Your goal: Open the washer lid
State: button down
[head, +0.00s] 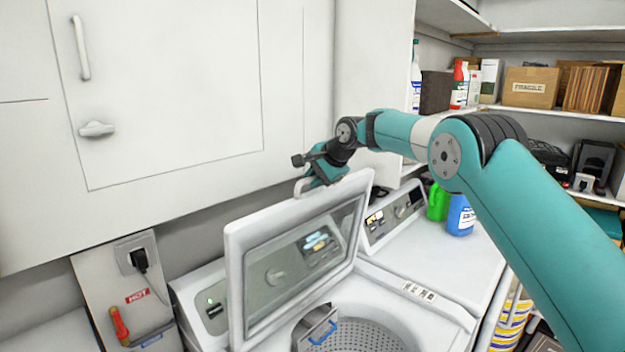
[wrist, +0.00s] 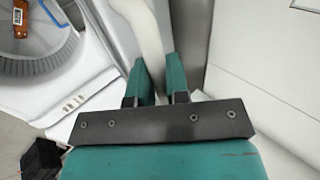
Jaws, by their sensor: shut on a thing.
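The washer lid (head: 238,270) is a white frame with a glass pane. In the head view it stands raised and tilted steeply above the washer (head: 440,312), whose perforated drum (head: 365,338) shows below. My gripper (head: 305,184) is at the lid's top edge, at its white handle. In the wrist view the two teal fingers of my gripper (wrist: 161,82) are shut on the white handle (wrist: 147,40), which passes between them. The drum also shows at the upper left of the wrist view (wrist: 38,62).
A white cabinet (head: 165,80) hangs close behind the gripper. The control panel (head: 392,216) is behind the lid. A green bottle (head: 438,202) and a blue bottle (head: 460,216) stand on the right. Shelves with boxes (head: 531,87) are further right.

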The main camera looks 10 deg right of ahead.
jog(key=shift+f, duration=0.2)
jog(key=c, duration=1.4)
grip_release()
jog(key=shift+w, duration=0.1)
jog(key=shift+r, duration=0.15)
jog(key=b+v, duration=0.4)
jog(key=v, duration=1.3)
jog(key=shift+b, duration=0.3)
jog(key=shift+r, duration=0.1)
